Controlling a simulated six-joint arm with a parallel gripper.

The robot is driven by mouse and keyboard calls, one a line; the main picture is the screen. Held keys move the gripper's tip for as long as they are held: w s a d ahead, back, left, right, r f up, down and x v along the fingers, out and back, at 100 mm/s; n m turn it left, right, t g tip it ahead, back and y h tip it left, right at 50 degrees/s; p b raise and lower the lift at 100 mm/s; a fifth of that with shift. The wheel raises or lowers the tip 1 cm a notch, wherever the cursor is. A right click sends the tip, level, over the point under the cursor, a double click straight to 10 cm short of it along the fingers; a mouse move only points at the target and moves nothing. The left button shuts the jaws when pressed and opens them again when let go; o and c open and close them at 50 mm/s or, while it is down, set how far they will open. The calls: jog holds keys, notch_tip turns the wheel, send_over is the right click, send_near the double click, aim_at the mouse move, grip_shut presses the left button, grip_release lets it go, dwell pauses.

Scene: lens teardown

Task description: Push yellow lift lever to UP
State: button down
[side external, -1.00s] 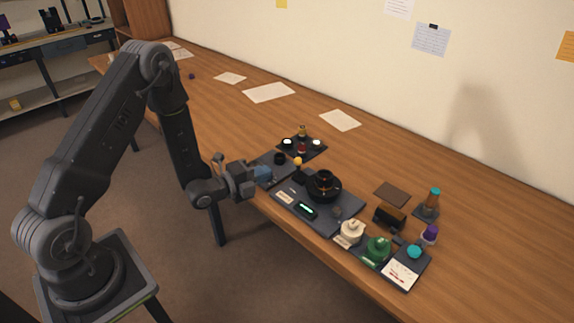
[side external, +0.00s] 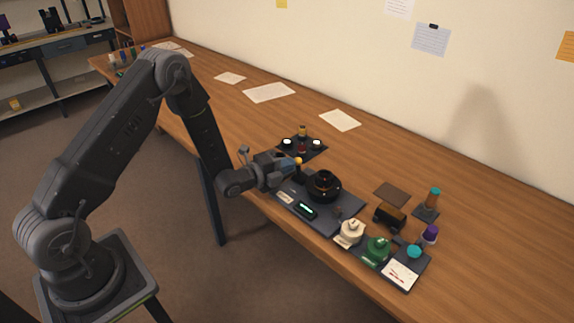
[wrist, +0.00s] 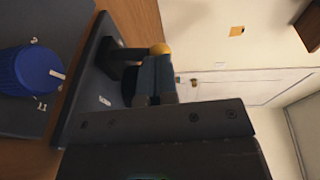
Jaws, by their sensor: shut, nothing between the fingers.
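The yellow lift lever has a yellow ball knob (side external: 298,160) on a dark stem, standing on the dark base panel beside the black round lens stage (side external: 324,186). In the wrist view the yellow knob (wrist: 160,49) shows just past my fingertips, with its dark stem (wrist: 128,54) running back to the panel. My gripper (side external: 291,168) is shut and empty, with its blue-grey fingertips at the lever. The fingertips (wrist: 156,62) overlap the knob's edge in the wrist view; I cannot tell whether they touch. No UP mark is legible.
A blue knob (wrist: 28,72) with a white pointer and numbers is near the lever. Small jars stand on a dark mat (side external: 315,154) behind.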

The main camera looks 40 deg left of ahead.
jog(key=shift+w+r+g, duration=0.3)
jog(key=shift+w+g, duration=0.15)
jog(key=shift+g, duration=0.25)
jog(key=shift+w+r+g, duration=0.3)
jog(key=shift+w+g, duration=0.15)
jog(key=shift+g, duration=0.25)
jog(key=shift+w+r+n+g+y, duration=0.15)
jog(key=shift+w+n+g+y, duration=0.2)
jog(key=shift+w+g, duration=0.75)
jog(key=shift+g, duration=0.2)
jog(key=shift+w, duration=0.15)
